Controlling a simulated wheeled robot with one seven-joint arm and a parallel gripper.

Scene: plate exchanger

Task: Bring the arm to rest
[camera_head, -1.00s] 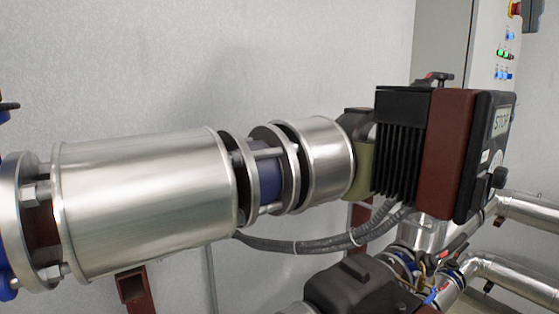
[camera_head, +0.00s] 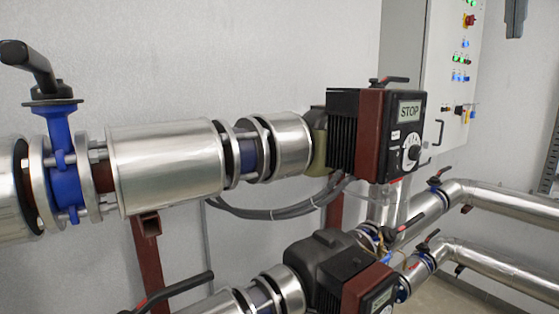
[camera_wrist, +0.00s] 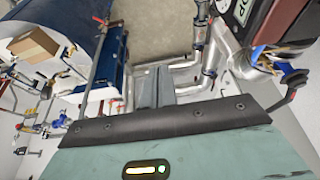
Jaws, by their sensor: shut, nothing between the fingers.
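My gripper (camera_wrist: 158,86) shows in the wrist view, beyond the dark bar of its teal body. Its grey fingers are together and hold nothing. Behind them are floor and silver pipes, and I see no contact with anything. A small lit indicator (camera_wrist: 145,170) is on the teal body. The head view does not show my arm or gripper.
In the head view, a silver pipe line (camera_head: 165,165) with a blue valve (camera_head: 62,165) leads to a pump marked STOP (camera_head: 409,111). A second pump (camera_head: 325,265) sits lower. A control cabinet (camera_head: 440,80) stands behind. The wrist view shows a cardboard box (camera_wrist: 34,46) at left.

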